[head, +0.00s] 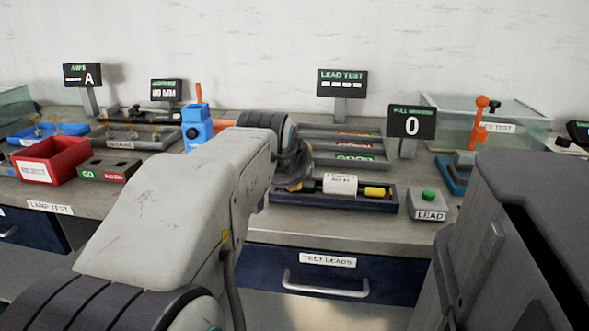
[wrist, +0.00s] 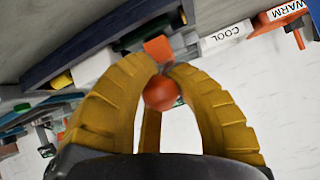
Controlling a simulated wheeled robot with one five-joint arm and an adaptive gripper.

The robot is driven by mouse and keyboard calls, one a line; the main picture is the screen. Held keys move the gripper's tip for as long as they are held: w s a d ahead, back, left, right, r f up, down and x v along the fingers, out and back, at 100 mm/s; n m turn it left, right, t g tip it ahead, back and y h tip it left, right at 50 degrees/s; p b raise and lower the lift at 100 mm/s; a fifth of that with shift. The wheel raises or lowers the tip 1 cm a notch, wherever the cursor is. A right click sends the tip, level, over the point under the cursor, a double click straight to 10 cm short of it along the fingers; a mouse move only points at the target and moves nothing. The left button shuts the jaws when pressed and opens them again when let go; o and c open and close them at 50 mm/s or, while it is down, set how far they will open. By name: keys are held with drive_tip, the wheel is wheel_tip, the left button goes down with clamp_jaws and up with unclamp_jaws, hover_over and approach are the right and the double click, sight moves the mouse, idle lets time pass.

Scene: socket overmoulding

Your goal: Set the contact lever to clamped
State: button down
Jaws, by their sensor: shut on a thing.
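In the wrist view an orange ball knob (wrist: 162,93), which looks like the end of a lever, sits between the yellow fingers of my gripper (wrist: 165,72). The fingers are closed around it and touch it. An orange block (wrist: 158,47) shows just beyond the fingertips. In the head view my gripper (head: 296,172) is partly hidden behind my arm, at the left end of the dark blue lead tray (head: 330,205). The knob cannot be seen there.
The tray holds a white labelled block (head: 340,184) and a yellow piece (head: 375,192). A LEAD button box (head: 429,205) stands to its right. Sorting trays (head: 345,160) lie behind. A blue fixture (head: 197,125) and red REJECT bin (head: 53,160) stand to the left.

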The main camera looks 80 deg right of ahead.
drive_tip(key=shift+w+a+f, duration=0.1)
drive_tip(key=shift+f, duration=0.1)
drive_tip(key=c, duration=1.5)
unclamp_jaws()
drive_tip(key=shift+w+a+r, duration=0.1)
drive_tip(key=o, duration=0.6)
drive_tip(key=shift+c, duration=0.2)
drive_tip(key=shift+r, duration=0.1)
drive_tip(key=v, duration=1.1)
drive_tip(key=shift+a+r, duration=0.3)
